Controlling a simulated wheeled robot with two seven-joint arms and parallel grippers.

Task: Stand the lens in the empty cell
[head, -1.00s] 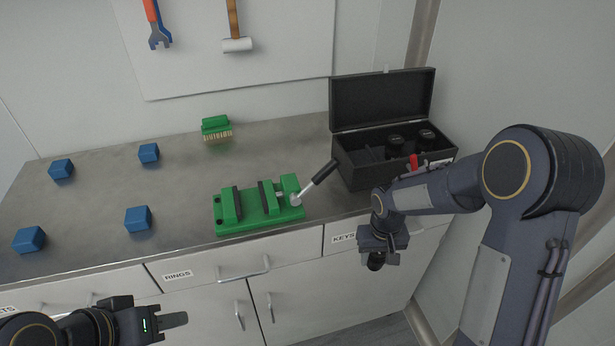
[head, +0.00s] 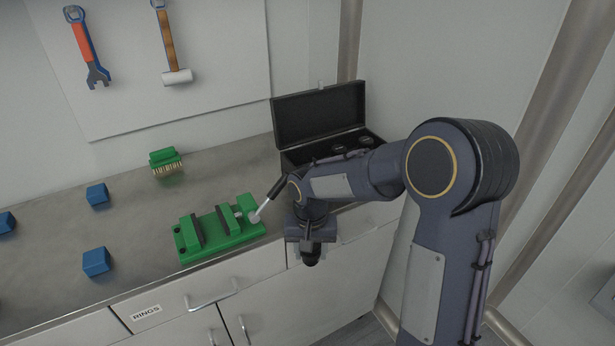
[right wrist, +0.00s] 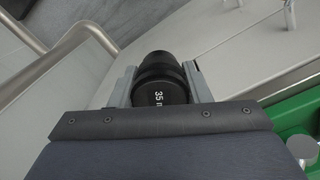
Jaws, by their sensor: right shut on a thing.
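My right gripper (head: 310,250) is shut on a black lens (right wrist: 160,90) marked "35" on its end. It holds the lens in front of the bench edge, out over the drawer fronts. In the right wrist view the lens sits between both fingers (right wrist: 160,78). In the head view only a little of the lens shows below the gripper. The black case (head: 282,138) stands open at the back right of the bench. Dark lenses (head: 340,147) stand in its far part. My right arm covers much of its front, and the empty cell cannot be made out. My left gripper is out of view.
A green vise (head: 222,232) with its handle (head: 268,200) raised stands left of my right gripper. A green brush (head: 165,162) and several blue blocks (head: 96,262) lie farther left. The case lid (head: 318,112) stands up at the back.

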